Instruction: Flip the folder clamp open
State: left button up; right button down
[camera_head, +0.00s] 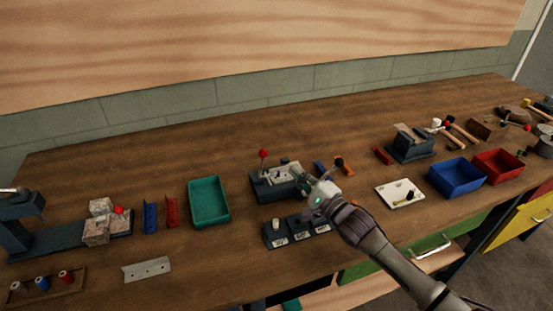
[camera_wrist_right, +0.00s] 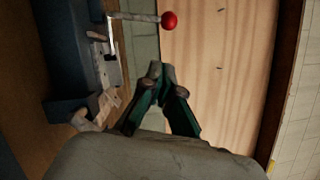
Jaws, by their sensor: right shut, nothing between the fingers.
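The folder (camera_head: 262,191) is a dark grey bench machine in the middle of the table. Its clamp lever is a thin rod with a red ball knob (camera_head: 263,153), standing up at the machine's left end in the head view. In the right wrist view the folder (camera_wrist_right: 66,55) is at left and the red knob (camera_wrist_right: 169,21) is at the top on its pale rod. My right gripper (camera_head: 303,173) is shut and empty at the right end of the folder. In the wrist view its fingertips (camera_wrist_right: 160,75) meet below the knob, apart from it.
A teal tray (camera_head: 209,202) stands left of the folder. Dark blocks (camera_head: 307,222) stand in front of it. A white plate (camera_head: 400,194), a blue bin (camera_head: 456,175) and a red bin (camera_head: 499,165) are to the right. The wall rises behind the table.

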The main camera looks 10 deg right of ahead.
jog(key=x, duration=0.4)
jog(key=shift+s+r, duration=0.1)
jog(key=shift+r, duration=0.05)
jog(key=shift+w+a+r+p, duration=0.15)
jog(key=shift+a+p, duration=0.2)
jog(key=shift+a, duration=0.25)
jog(key=shift+w+a+r+p, duration=0.15)
jog(key=shift+a+p, duration=0.2)
jog(key=shift+a, duration=0.2)
pick_arm(q)
jog(key=shift+s+a+r, duration=0.3)
jog(key=shift+s+r, duration=0.15)
jog(key=shift+r, duration=0.35)
pick_arm(e)
jog(key=shift+a+r, duration=0.1)
jog(key=shift+a, duration=0.4)
pick_arm(q)
jog(key=shift+r, duration=0.15)
pick_arm(e)
jog(key=shift+r, duration=0.1)
jog(key=shift+a+r+p, duration=0.1)
jog(key=shift+p, duration=0.3)
pick_arm(q)
jog(key=shift+r, duration=0.35)
pick_arm(e)
jog(key=shift+a+n, duration=0.1)
jog(key=shift+n, duration=0.3)
